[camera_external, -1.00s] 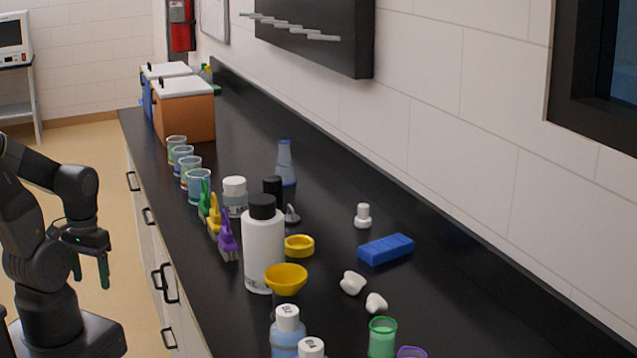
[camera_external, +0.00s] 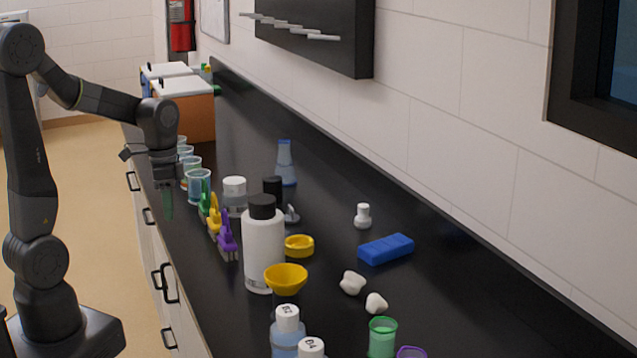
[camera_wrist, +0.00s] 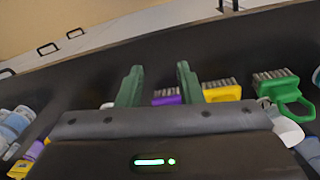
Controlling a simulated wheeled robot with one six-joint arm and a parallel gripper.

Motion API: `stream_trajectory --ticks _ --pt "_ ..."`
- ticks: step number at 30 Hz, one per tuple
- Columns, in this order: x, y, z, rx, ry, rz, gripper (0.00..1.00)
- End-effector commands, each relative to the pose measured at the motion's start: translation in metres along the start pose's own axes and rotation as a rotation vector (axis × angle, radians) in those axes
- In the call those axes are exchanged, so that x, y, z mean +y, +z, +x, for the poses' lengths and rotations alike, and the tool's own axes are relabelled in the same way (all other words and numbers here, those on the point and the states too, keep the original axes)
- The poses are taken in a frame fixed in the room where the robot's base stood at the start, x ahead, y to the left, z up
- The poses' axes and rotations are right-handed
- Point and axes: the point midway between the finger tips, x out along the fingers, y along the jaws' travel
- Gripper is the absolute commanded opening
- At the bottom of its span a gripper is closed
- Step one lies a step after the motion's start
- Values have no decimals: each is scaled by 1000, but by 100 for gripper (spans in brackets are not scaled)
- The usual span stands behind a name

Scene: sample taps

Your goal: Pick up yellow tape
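The yellow tape (camera_external: 299,245) is a yellow ring lying flat on the black counter, just right of the large white bottle with a black cap (camera_external: 263,245). The bottle stands close beside it. My gripper (camera_external: 167,204) hangs fingers down near the counter's front edge, by the beakers and well left of the tape. In the wrist view my gripper (camera_wrist: 159,85) has its two green fingers apart with nothing held between them. I cannot identify the tape for sure in the wrist view.
Green, yellow and purple brushes (camera_external: 228,240) stand between my gripper and the tape. A yellow funnel (camera_external: 286,278) is in front of the tape. A blue block (camera_external: 386,249) and white pieces (camera_external: 352,283) lie to the right. Beakers (camera_external: 199,186) line the front edge.

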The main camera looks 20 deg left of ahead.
Motion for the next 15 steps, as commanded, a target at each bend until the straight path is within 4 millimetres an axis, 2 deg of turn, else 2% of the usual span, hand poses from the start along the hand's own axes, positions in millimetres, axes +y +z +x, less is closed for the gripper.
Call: stream_trajectory --ticks 1,5,9,12,15 --pt "-6 -28 -7 4 4 110 33" --pt "-13 -96 -20 18 13 412 33" --pt "-10 -166 -26 36 21 726 33" --pt "-4 -206 -27 48 23 911 33" --pt "3 -233 -26 57 25 1045 33"
